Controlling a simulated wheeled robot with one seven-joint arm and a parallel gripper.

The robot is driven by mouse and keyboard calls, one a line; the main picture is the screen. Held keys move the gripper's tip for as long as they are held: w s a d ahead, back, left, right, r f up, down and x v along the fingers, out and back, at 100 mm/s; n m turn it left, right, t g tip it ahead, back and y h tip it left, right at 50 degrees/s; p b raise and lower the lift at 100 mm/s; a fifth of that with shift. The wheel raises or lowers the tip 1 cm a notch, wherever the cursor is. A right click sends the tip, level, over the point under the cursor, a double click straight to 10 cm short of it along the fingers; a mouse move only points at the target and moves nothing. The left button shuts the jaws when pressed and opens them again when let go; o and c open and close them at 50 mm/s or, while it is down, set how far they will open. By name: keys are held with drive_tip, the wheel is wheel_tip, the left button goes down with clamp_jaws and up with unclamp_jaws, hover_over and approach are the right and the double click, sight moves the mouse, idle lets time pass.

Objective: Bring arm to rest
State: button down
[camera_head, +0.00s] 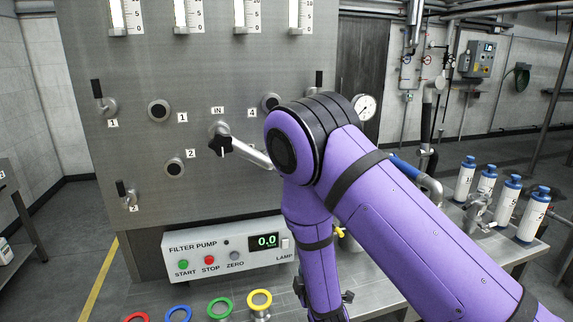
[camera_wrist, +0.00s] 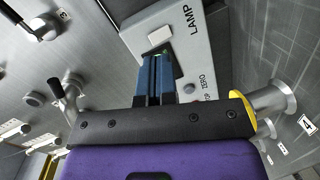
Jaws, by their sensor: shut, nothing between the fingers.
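My purple arm reaches across the head view, its elbow bent in front of the steel panel (camera_head: 220,75), its lower part hanging down at the front of the bench. In the wrist view, my gripper (camera_wrist: 157,62) has its two dark blue fingers together with nothing between them. The fingertips are in front of the filter pump box (camera_wrist: 165,20), by the white lamp switch (camera_wrist: 160,36); I cannot tell whether they touch it. The head view shows this box (camera_head: 205,257) with its lamp switch (camera_head: 285,243) and a display reading 0.0.
Several coloured rings, one yellow (camera_head: 260,299), stand at the bench's front. Blue-capped bottles (camera_head: 507,205) stand at right.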

drive_tip(key=w+d+r+m+g+h, duration=0.1)
drive_tip(key=d+r+m+g, duration=0.15)
drive_tip(key=r, duration=0.45)
drive_tip(key=w+d+r+m+g, duration=0.1)
drive_tip(key=w+d+r+m, duration=0.1)
drive_tip(key=d+r+m, duration=0.3)
drive_tip(key=s+d+r+m+g, duration=0.1)
drive_tip(key=s+d+r+m, duration=0.15)
drive_tip(key=r, duration=0.45)
drive_tip(key=s+d+r+m+g, duration=0.1)
drive_tip(key=s+d+r+g, duration=0.2)
drive_tip(key=r, duration=0.4)
drive_tip(key=s+d+r+m+g, duration=0.1)
drive_tip(key=s+d+r+m, duration=0.1)
drive_tip(key=s, duration=0.7)
drive_tip(key=s+d+r+m+g+h, duration=0.1)
drive_tip(key=s+d+r+m, duration=0.1)
drive_tip(key=s+d+r, duration=0.3)
drive_tip(key=s+d+r+m+g+h, duration=0.1)
drive_tip(key=s+d+r, duration=0.3)
drive_tip(key=s, duration=1)
drive_tip(key=shift+d+m, duration=0.4)
drive_tip(key=shift+m, duration=0.5)
